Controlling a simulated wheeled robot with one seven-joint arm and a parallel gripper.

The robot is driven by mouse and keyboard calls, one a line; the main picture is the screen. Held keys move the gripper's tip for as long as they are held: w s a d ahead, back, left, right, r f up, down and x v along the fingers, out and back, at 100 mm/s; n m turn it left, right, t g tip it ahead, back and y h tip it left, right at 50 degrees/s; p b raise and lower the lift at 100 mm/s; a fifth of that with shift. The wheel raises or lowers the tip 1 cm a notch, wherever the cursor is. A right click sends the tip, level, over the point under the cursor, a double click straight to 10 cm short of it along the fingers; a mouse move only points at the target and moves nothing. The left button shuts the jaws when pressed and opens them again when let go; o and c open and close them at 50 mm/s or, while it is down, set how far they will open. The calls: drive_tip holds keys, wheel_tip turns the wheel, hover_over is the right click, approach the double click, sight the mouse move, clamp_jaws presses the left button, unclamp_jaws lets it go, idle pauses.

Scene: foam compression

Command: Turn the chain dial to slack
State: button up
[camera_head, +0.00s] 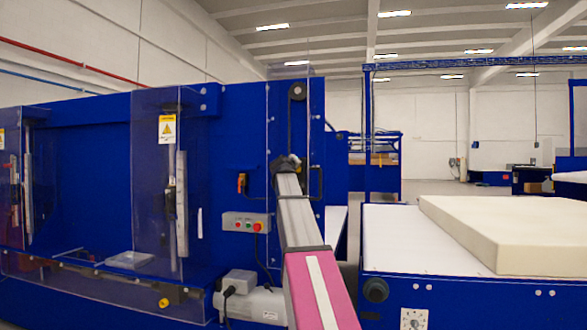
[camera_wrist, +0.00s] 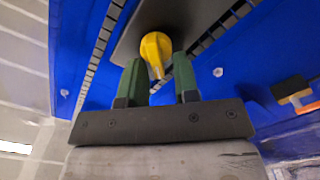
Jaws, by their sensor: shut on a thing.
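The chain dial (camera_wrist: 157,48) is a yellow knob on a dark grey plate (camera_wrist: 130,42) in the wrist view. Its narrow end points down the picture, toward my gripper. The green fingers of my gripper (camera_wrist: 159,68) stand on either side of the dial and are shut on it. Any slack marking is not readable. In the head view my gripper (camera_head: 287,163) is a small dark shape at the far end of my arm, against the blue machine (camera_head: 232,130). The dial is hidden there.
Segmented dark chain strips (camera_wrist: 97,62) run beside the plate. A button box (camera_head: 247,222) and a pale motor (camera_head: 265,306) sit left of my arm. A cream foam slab (camera_head: 510,230) lies on the right-hand table (camera_head: 395,240). Clear guards (camera_head: 155,190) stand at left.

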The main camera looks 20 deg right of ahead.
drive_tip(key=o, duration=0.6)
drive_tip(key=shift+s, duration=0.15)
drive_tip(key=v, duration=1)
drive_tip(key=shift+s+a, duration=0.25)
drive_tip(key=shift+a, duration=0.05)
